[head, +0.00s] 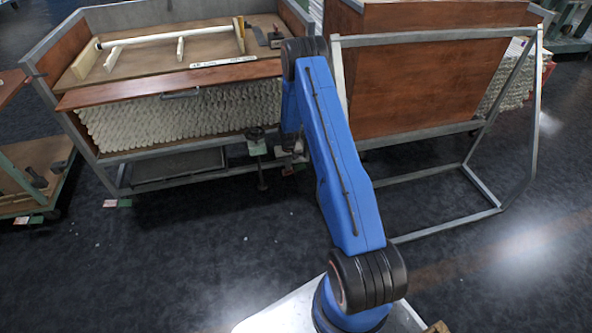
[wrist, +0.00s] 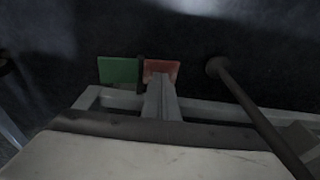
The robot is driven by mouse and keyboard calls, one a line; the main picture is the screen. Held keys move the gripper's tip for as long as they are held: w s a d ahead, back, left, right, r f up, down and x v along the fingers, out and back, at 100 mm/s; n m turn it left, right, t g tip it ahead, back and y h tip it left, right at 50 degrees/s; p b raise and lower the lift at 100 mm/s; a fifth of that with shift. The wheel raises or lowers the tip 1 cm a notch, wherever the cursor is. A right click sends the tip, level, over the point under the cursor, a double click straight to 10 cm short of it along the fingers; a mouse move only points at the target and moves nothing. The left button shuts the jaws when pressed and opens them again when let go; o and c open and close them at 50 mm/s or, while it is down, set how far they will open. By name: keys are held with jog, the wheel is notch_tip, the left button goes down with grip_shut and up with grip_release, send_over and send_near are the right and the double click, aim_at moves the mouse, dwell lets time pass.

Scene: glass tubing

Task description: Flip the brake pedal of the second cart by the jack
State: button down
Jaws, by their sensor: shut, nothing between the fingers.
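The brake pedal in the wrist view has a green half (wrist: 117,70) and a red half (wrist: 168,68), low near the dark floor beside a grey frame rail. My gripper (wrist: 160,85) is shut and empty, its grey fingers in front of the red half; contact cannot be told. The jack (wrist: 255,110) is a dark rod with a round end, right of the pedal. In the head view the jack (head: 261,165) stands at the front of the tube cart (head: 170,180). My arm partly hides this spot, and the gripper (head: 293,156) shows only as a small dark shape there.
Another red-and-green pedal (head: 118,203) is at that cart's left foot. A low cart (head: 40,175) stands at far left. A cart with a tall brown panel (head: 430,75) and an open grey frame (head: 485,185) are at right. Floor in front is clear.

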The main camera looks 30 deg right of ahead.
notch_tip(320, 180, up, 7)
dwell(0.9)
jog(key=shift+f, duration=0.15)
